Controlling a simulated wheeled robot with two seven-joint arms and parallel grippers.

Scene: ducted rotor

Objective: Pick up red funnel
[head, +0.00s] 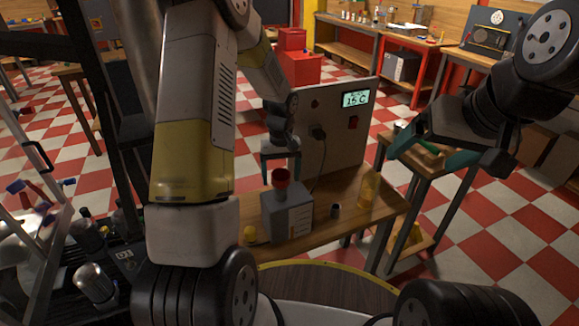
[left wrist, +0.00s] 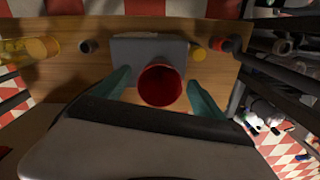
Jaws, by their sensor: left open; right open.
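The red funnel (head: 281,178) sits on top of a grey box-like container (head: 287,213) on the wooden table. In the left wrist view the red funnel (left wrist: 160,86) shows its round mouth, between the two teal fingers. My left gripper (head: 281,165) is open just above and behind the funnel, with the fingers on either side of it in the left wrist view (left wrist: 160,98). No contact with the funnel is visible. My right gripper (head: 430,150) is open and empty at the right, away from the funnel, above a small side stand.
On the wooden table (head: 340,222) are a yellow item (head: 249,234), a small dark cup (head: 335,211) and a clear yellowish bottle (head: 367,190). A panel with a display (head: 335,125) rises behind the container. Spray bottles (head: 28,192) stand at the left.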

